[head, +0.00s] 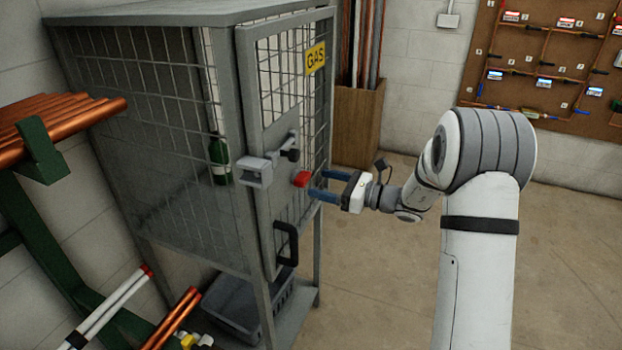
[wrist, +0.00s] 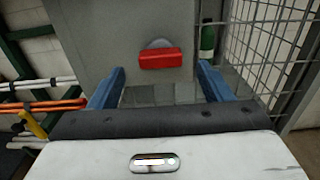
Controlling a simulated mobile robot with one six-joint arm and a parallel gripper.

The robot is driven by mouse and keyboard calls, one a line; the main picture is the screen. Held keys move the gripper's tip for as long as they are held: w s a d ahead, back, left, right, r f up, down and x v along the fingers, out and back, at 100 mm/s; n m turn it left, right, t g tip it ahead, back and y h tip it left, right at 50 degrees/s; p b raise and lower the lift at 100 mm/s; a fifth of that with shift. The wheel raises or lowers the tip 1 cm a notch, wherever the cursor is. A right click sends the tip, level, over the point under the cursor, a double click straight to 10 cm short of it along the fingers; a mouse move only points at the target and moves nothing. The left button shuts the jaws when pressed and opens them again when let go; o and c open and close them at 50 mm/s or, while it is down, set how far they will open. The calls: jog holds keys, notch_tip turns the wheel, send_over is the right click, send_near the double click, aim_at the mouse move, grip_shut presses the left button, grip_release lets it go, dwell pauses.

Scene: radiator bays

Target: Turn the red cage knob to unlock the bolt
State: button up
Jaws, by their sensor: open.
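The red knob (head: 301,178) sits on the door of the grey mesh gas cage (head: 236,80). In the wrist view the red knob (wrist: 160,58) is a horizontal bar on a round grey base. My gripper (head: 318,184) is in front of the door, its blue fingers pointing at the knob. In the wrist view my gripper (wrist: 163,85) is open, with one finger on each side of the knob's line and a visible gap to each. The bolt (head: 290,155) appears as a dark piece above the knob, beside a grey box (head: 256,171); its exact state is unclear.
A black door handle (head: 287,244) is below the knob. A green bottle (head: 219,160) stands inside the cage. Copper pipes (head: 60,112) on a green rack are at the left. A grey crate (head: 245,302) is under the cage. Floor to the right is clear.

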aim_at(308, 180)
jog(key=shift+p+x, duration=0.3)
jog(key=shift+x, duration=2.05)
jog(key=shift+c, duration=0.2)
jog(key=c, duration=0.9)
jog(key=shift+d, duration=0.1)
jog(key=shift+c, duration=0.2)
jog(key=shift+f, duration=0.1)
